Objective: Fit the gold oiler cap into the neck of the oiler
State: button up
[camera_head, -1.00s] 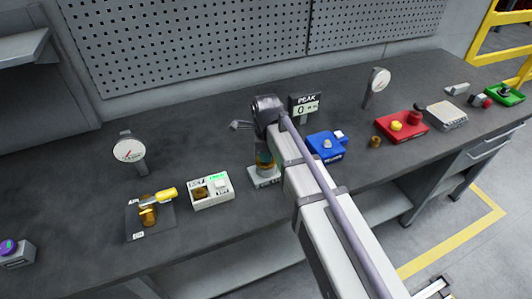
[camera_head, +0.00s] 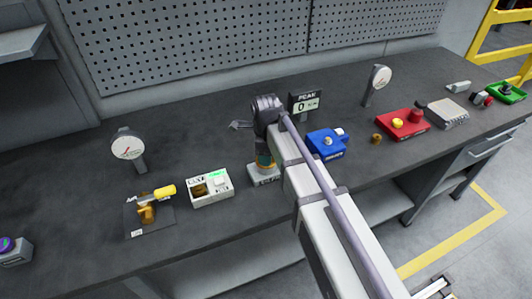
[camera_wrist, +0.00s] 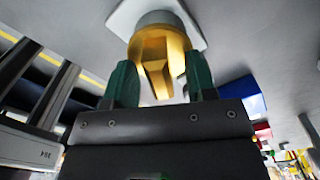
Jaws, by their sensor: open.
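The oiler stands on the bench with a white square base (camera_head: 262,176), which also shows at the top of the wrist view (camera_wrist: 128,14). Its grey round body (camera_wrist: 160,18) rises from that base. The gold cap (camera_wrist: 155,48), with prong-like parts towards the camera, is at the end of the grey body. I cannot tell how deep it sits in the neck. My gripper (camera_wrist: 160,72) is open, with one green finger on each side of the gold cap and gaps visible. In the head view my wrist and arm hide much of the oiler.
A white box (camera_head: 226,192) stands close left of the oiler, and a blue box (camera_head: 325,152) close right. A yellow-handled valve (camera_head: 148,208), a gauge (camera_head: 127,147), a small brown-gold knob (camera_head: 376,138) and a red box (camera_head: 405,128) stand farther off. A display (camera_head: 304,104) stands behind.

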notch_tip(320, 180, up, 11)
jog(key=p, duration=1)
jog(key=shift+p, duration=0.4)
jog(key=shift+f, duration=0.1)
jog(key=s+d+f+n+b, duration=0.4)
jog(key=s+d+n, duration=1)
jog(key=d+n, duration=0.3)
jog(key=shift+d+n, duration=0.2)
jog(key=shift+n, duration=1)
